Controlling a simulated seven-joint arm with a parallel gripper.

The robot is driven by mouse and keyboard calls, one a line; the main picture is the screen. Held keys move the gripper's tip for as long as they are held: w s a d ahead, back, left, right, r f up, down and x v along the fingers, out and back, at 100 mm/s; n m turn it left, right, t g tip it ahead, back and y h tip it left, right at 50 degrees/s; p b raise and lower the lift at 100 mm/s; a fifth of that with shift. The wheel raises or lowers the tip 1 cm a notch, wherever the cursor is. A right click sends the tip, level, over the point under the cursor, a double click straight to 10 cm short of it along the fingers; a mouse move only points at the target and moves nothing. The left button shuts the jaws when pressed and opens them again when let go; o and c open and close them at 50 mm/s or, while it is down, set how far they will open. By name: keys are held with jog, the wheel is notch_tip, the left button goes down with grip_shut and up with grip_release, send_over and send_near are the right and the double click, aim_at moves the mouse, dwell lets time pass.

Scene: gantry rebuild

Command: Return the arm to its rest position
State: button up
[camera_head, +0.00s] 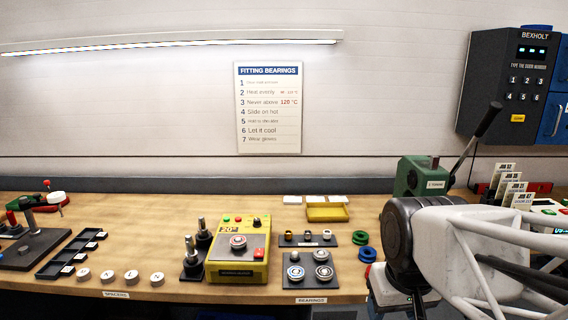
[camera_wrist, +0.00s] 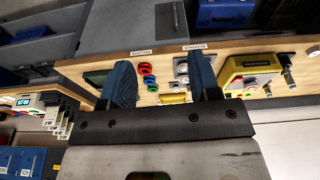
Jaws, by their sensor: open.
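My arm (camera_head: 430,245) reaches in from the right in the head view, its white and black links over the right part of the bench. My gripper's end is not clearly visible there. In the wrist view, my gripper (camera_wrist: 160,66) shows two blue fingers spread wide apart. Nothing is between them, and the bench lies beyond the fingertips. The picture from the wrist has the bench turned round, with grey drawers at the top.
The wooden bench (camera_head: 340,262) carries a yellow heater (camera_head: 238,262), a bearings board (camera_head: 309,270), green and blue rings (camera_head: 361,238) and a black tray (camera_head: 72,254). A green press (camera_head: 421,178) with a raised lever stands behind my arm. A dark keypad cabinet (camera_head: 490,70) hangs at right.

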jog(key=shift+m, duration=0.4)
jog(key=s, duration=0.1)
jog(key=s+f, duration=0.1)
jog(key=s, duration=0.1)
jog(key=shift+s+d+f, duration=0.35)
jog(key=shift+s+f, duration=0.05)
